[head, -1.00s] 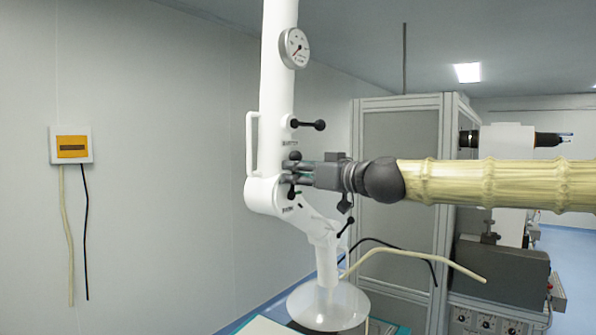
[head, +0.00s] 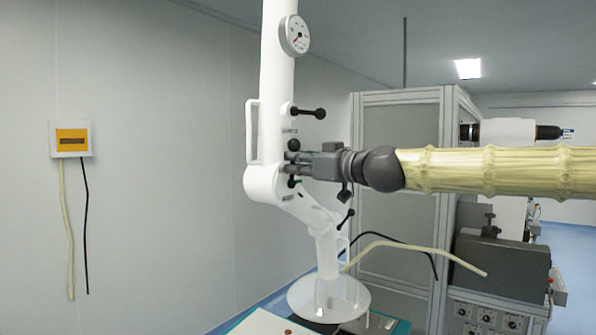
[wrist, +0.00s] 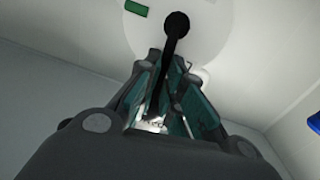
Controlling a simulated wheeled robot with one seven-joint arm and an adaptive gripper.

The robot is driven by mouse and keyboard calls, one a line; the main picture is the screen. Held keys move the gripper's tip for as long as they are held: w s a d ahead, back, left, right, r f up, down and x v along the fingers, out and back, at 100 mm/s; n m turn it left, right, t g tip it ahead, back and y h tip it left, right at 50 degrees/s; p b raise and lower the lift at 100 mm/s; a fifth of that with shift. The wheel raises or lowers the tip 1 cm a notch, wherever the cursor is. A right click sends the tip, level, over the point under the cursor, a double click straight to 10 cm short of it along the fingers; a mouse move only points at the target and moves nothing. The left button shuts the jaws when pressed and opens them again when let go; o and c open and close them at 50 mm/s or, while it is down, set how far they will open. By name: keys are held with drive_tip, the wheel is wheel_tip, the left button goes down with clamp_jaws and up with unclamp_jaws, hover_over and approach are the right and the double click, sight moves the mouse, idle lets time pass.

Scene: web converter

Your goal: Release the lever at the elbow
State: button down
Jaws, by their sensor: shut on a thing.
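The white jointed arm has its elbow (head: 266,184) at the middle of the head view, where a black ball-ended lever shows. In the wrist view this black elbow lever (wrist: 175,32) runs from its round knob down between my fingers. My gripper (head: 288,163) reaches the elbow from the right, and it also shows in the wrist view (wrist: 168,72). It is shut on the lever. In the head view my fingers and the elbow hide part of the lever; one black ball shows just above my fingers and a dark tip just below.
Another black lever (head: 308,112) sits above, under a dial gauge (head: 295,35) and beside a white handle (head: 252,131). A lower lever (head: 346,218) is on the forearm. A grey cabinet (head: 398,125) stands behind, a yellow-fronted wall box (head: 72,140) at left.

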drive_tip(key=b, duration=0.1)
drive_tip(key=r+n+b, duration=0.1)
drive_tip(key=b, duration=0.1)
drive_tip(key=shift+s+r+n, duration=0.15)
drive_tip(key=shift+s+n, duration=0.15)
drive_tip(key=shift+r, duration=0.15)
drive_tip(key=c, duration=1.5)
unclamp_jaws()
drive_tip(key=shift+w, duration=0.15)
drive_tip(key=shift+c, duration=0.2)
drive_tip(key=shift+s+a+f, duration=0.2)
drive_tip(key=shift+s, duration=0.25)
drive_tip(key=shift+w+d+f, duration=0.1)
drive_tip(key=shift+d+f, duration=0.1)
drive_tip(key=shift+f, duration=0.05)
drive_tip(key=v, duration=1.2)
drive_tip(key=shift+a, duration=0.15)
